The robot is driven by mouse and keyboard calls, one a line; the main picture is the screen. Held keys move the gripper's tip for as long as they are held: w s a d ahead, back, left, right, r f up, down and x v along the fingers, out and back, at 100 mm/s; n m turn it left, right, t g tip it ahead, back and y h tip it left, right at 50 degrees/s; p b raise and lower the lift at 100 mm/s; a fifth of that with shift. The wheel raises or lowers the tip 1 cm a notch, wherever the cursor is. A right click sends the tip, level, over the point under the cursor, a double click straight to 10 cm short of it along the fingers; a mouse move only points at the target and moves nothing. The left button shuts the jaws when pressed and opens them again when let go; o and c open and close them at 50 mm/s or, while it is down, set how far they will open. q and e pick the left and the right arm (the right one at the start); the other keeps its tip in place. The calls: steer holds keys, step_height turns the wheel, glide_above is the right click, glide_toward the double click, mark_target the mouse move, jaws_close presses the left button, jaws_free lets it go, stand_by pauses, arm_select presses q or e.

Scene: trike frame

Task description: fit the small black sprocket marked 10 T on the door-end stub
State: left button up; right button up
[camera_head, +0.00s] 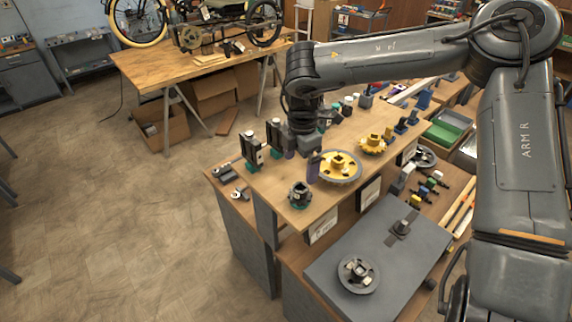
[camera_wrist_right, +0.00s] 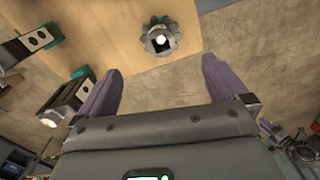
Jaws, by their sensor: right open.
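A small black sprocket (camera_head: 299,195) sits on a teal holder near the left front corner of the upper wooden shelf. It also shows in the right wrist view (camera_wrist_right: 159,37), with a pale centre. My right gripper (camera_head: 302,160) hangs above the shelf just behind the sprocket, open and empty. Its purple fingers (camera_wrist_right: 162,72) are spread in the wrist view, with the sprocket beyond them. I cannot read the 10 T mark. I cannot tell which stub is the door-end one. My left gripper is not in view.
A yellow-topped large sprocket (camera_head: 338,168) and a smaller yellow sprocket (camera_head: 374,144) stand on the same shelf. Upright black-and-white units (camera_head: 251,149) stand left of the gripper.

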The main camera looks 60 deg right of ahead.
mark_target(300, 189)
step_height(300, 189, down, 10)
steer(key=shift+s+r, duration=0.15)
steer(key=shift+r, duration=0.1)
steer(key=shift+f, duration=0.55)
steer(key=c, duration=1.1)
steer(key=shift+r, duration=0.1)
steer(key=shift+r, duration=0.1)
